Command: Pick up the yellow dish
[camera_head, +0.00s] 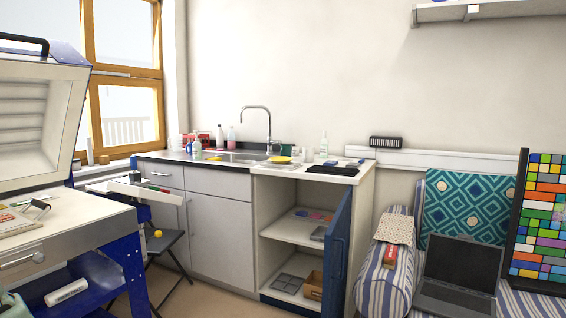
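The yellow dish (281,159) is small and shallow. It sits on the counter just right of the sink (236,157), near the base of the tall tap and left of a dark mat (331,171). My gripper is not in view, and nothing is seen touching the dish.
A folding stool (165,243) with a yellow ball stands before the closed cabinets. A blue cabinet door (337,262) hangs open below the counter. A striped sofa (384,277) with a laptop (458,276) stands at right.

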